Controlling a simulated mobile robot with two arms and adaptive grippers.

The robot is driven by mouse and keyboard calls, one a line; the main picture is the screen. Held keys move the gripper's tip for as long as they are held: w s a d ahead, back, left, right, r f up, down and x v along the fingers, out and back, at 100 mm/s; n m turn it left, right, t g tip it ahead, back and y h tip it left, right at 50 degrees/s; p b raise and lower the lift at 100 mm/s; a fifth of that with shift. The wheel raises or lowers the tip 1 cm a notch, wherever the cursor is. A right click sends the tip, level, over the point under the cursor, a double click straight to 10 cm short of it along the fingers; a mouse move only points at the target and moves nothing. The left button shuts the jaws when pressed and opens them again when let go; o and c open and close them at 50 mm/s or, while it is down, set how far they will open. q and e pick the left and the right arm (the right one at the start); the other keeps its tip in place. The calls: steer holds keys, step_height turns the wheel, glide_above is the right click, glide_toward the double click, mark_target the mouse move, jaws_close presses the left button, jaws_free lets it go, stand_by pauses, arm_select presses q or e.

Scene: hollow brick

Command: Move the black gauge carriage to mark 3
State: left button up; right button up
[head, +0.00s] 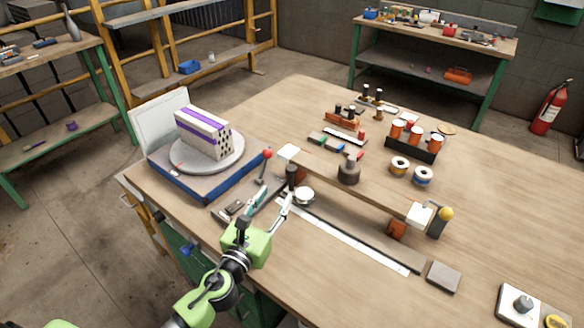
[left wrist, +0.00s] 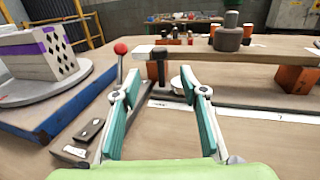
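The black gauge carriage (head: 291,174) shows as an upright black post with a round white dial (head: 304,196) beside it, at the left end of a dark rail. The post (left wrist: 159,68) and dial (left wrist: 177,83) also show in the left wrist view. A white scale strip (head: 345,237) runs along the rail to the lower right; its marks are too small to read. My left gripper (head: 271,197) is open and empty on the near side of the carriage. In the left wrist view the post appears between its fingers (left wrist: 161,84), farther away. My right gripper is out of view.
A plank (head: 385,194) on orange blocks, bearing a dark weight (head: 349,170), lies behind the rail. A red-knobbed lever (head: 267,154) and a turntable with a hollow brick (head: 203,132) stand left. A grey block (head: 443,276) lies beyond the strip's right end.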

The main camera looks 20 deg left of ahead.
mark_target(289, 174)
arm_select(q)
steer(key=w, duration=0.8)
steer(key=w+d, duration=0.1)
steer(key=w, duration=0.3)
jaws_close()
